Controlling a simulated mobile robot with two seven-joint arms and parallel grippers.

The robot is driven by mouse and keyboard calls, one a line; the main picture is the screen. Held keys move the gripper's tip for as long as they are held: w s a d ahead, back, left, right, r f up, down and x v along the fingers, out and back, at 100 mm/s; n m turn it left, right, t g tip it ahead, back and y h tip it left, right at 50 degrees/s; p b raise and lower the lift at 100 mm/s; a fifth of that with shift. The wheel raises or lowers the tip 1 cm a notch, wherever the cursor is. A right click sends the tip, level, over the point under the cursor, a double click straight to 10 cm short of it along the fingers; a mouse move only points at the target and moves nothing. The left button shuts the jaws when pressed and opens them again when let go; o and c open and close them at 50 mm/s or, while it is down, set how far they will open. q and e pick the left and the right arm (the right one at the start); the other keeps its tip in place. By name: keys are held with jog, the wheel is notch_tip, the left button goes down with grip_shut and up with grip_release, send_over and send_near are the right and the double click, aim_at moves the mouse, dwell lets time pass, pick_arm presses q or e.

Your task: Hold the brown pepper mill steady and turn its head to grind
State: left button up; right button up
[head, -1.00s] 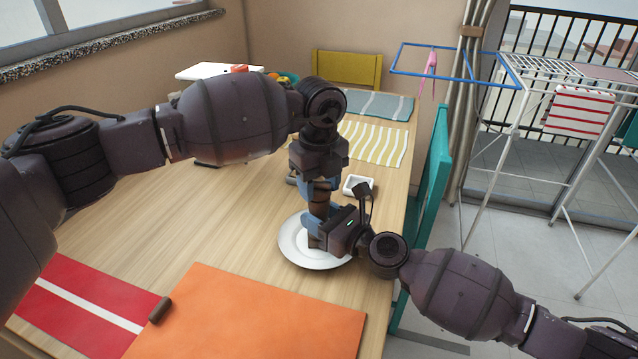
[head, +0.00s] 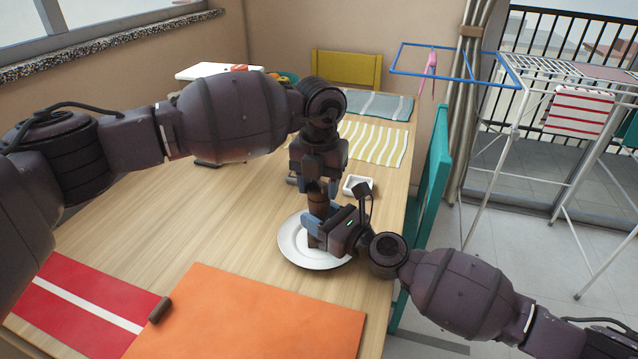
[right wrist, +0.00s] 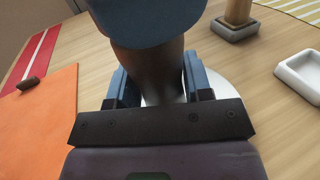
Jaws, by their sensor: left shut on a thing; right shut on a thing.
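The brown pepper mill (head: 317,207) stands upright over the white plate (head: 290,249), partly hidden by both grippers. My left gripper (head: 318,187) points down from above and is shut on the mill's head. My right gripper (head: 316,232) comes in from the right and is shut on the mill's lower body. In the right wrist view the mill's dark body (right wrist: 160,72) stands between my right gripper's blue fingers (right wrist: 160,88). Blue parts of the left gripper cover the top of that view. The mill's base is mostly hidden.
A small white dish (head: 358,186) sits just behind the plate. An orange mat (head: 250,315), a red mat (head: 75,312) and a small dark cylinder (head: 160,310) lie in front. A teal chair (head: 432,190) stands at the table's right edge.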

pick_arm(q)
jog(key=shift+m, duration=0.6)
jog(key=o, duration=0.9)
jog(key=shift+r, duration=0.1)
notch_tip(320, 180, up, 12)
jog(key=shift+f, duration=0.1)
